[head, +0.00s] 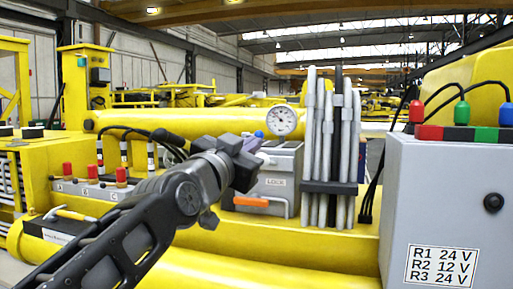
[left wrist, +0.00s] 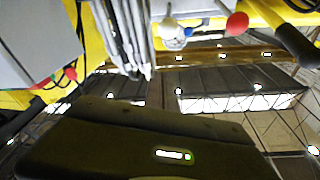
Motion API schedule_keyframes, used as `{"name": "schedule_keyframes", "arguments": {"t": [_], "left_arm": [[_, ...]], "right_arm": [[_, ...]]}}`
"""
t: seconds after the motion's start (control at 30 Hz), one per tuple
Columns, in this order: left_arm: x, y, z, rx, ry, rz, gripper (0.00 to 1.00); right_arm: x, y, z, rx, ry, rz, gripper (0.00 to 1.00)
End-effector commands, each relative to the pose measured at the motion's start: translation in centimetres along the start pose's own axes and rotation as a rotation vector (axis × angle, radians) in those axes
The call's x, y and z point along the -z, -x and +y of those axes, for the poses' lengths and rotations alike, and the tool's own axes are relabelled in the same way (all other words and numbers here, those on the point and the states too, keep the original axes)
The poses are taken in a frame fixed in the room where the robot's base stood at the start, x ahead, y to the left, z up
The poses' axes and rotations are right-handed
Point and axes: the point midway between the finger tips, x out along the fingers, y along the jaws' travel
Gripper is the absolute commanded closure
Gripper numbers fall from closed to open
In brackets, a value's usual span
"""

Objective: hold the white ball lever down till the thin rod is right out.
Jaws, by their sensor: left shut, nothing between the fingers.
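My left gripper (head: 246,166) is shut and empty, in front of the grey valve box (head: 280,178) in the head view. A white ball (left wrist: 168,29) on a lever shows near the top of the left wrist view, beside a blue ball (left wrist: 188,32) and a red ball (left wrist: 237,24). In the head view the blue ball (head: 259,134) shows just above my gripper; the white and red balls are hidden there, likely behind it. Whether my gripper touches a lever cannot be told. I cannot make out the thin rod. My right gripper is not in view.
A round gauge (head: 282,121) stands behind the valve box, with grey hoses (head: 330,150) in a rack to its right. An orange handle (head: 251,202) is low on the box. A grey electrical cabinet (head: 445,205) stands at right. Red-capped posts (head: 120,175) are at left.

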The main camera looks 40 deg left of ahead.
Motion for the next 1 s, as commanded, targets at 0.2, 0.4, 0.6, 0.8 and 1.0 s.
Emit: {"name": "schedule_keyframes", "arguments": {"t": [0.2,0.4,0.6,0.8,1.0], "left_arm": [[0.2,-2.6,-0.1,-0.001,0.001,-0.003,1.00],[0.4,-6.7,-0.2,-0.002,0.003,-0.004,1.00],[-0.8,-9.4,0.2,-0.002,0.002,0.001,1.00],[-2.9,-8.5,0.1,-0.001,0.002,0.003,1.00],[-3.8,-8.2,0.0,0.000,0.001,0.000,1.00]], "right_arm": [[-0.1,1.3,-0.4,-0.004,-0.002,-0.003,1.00],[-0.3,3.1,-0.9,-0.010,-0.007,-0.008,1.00],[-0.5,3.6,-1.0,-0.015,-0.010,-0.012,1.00],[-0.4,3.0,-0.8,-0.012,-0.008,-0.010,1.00],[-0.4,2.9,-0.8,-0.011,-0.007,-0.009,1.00]]}}
